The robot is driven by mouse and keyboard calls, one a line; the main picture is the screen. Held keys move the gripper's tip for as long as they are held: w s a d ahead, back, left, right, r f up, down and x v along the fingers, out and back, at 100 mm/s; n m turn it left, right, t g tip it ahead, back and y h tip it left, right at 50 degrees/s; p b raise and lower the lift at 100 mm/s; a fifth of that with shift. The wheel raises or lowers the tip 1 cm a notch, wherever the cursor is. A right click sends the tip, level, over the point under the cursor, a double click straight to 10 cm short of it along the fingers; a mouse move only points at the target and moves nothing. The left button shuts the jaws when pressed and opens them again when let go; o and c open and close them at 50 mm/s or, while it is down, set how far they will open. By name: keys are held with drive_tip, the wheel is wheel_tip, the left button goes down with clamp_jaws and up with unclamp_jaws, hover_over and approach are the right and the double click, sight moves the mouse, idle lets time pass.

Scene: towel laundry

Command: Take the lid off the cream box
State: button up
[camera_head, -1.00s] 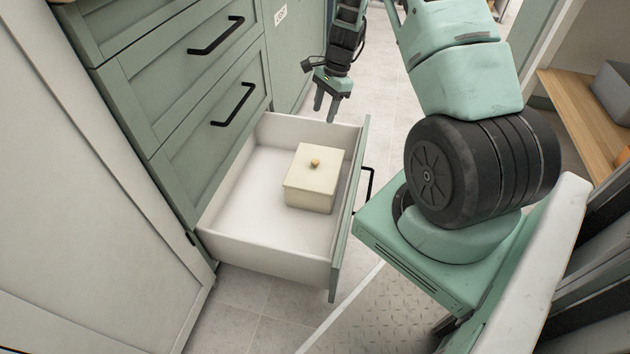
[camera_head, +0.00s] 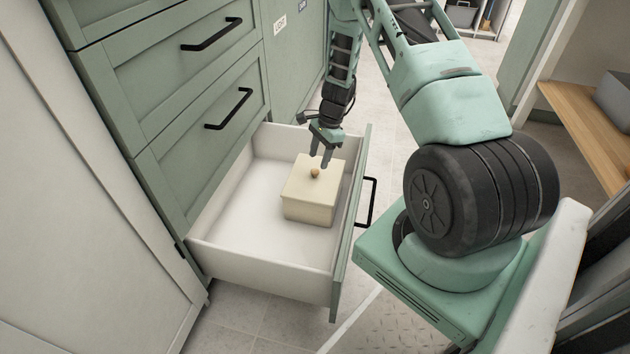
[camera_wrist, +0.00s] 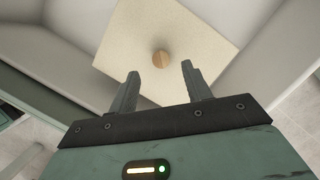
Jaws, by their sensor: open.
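The cream box (camera_head: 308,207) stands upright in the open bottom drawer, towards its front right corner. Its square lid (camera_head: 305,184) is on it, with a small round wooden knob (camera_head: 315,173) in the middle. My gripper (camera_head: 321,163) is open and points down just above and behind the knob. In the wrist view, the two spread fingers (camera_wrist: 159,88) reach over the lid (camera_wrist: 190,38). The knob (camera_wrist: 161,59) lies a little beyond the fingertips, roughly midway between them. Nothing is held.
The green cabinet (camera_head: 205,90) with black handles rises on the left. A wooden bench (camera_head: 585,120) is at the far right.

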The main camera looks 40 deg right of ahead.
sight(315, 171)
drive_tip(key=b+x, duration=0.3)
drive_tip(key=x, duration=0.2)
drive_tip(key=shift+w, duration=0.1)
clamp_jaws()
drive_tip(key=shift+r, duration=0.1)
